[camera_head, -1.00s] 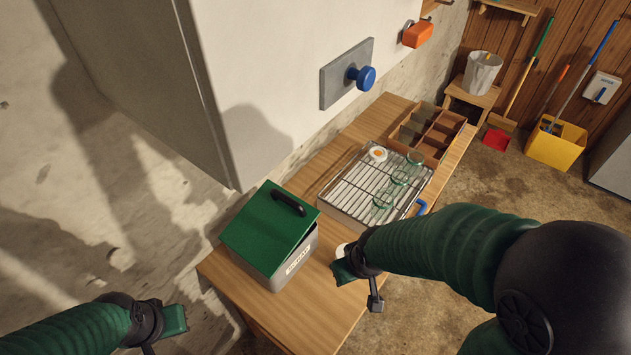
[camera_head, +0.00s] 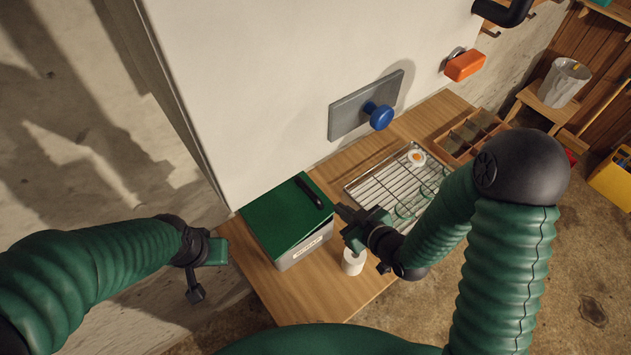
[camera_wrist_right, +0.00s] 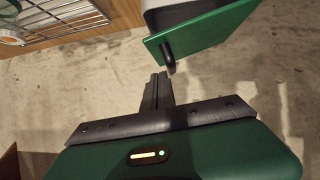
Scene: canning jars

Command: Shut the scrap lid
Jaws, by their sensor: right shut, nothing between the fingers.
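The scrap box (camera_head: 306,250) is a grey bin with a label on its front, standing on the near left end of the wooden bench. Its green lid (camera_head: 275,215) has a black bar handle (camera_head: 308,190) and looks slightly tilted, with a narrow dark gap at the front edge. In the right wrist view the lid (camera_wrist_right: 205,38) and handle (camera_wrist_right: 168,57) lie just beyond my fingertips. My right gripper (camera_head: 341,210) is shut and empty, just right of the lid; contact cannot be told. My left gripper (camera_head: 218,251) is left of the box, its jaws unclear.
A white cup-like object (camera_head: 353,263) stands on the bench (camera_head: 335,290) under my right gripper. A wire rack (camera_head: 385,185) with glass jars lies behind it, then a divided wooden box (camera_head: 470,133). A blue knob (camera_head: 379,116) juts from the wall panel above.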

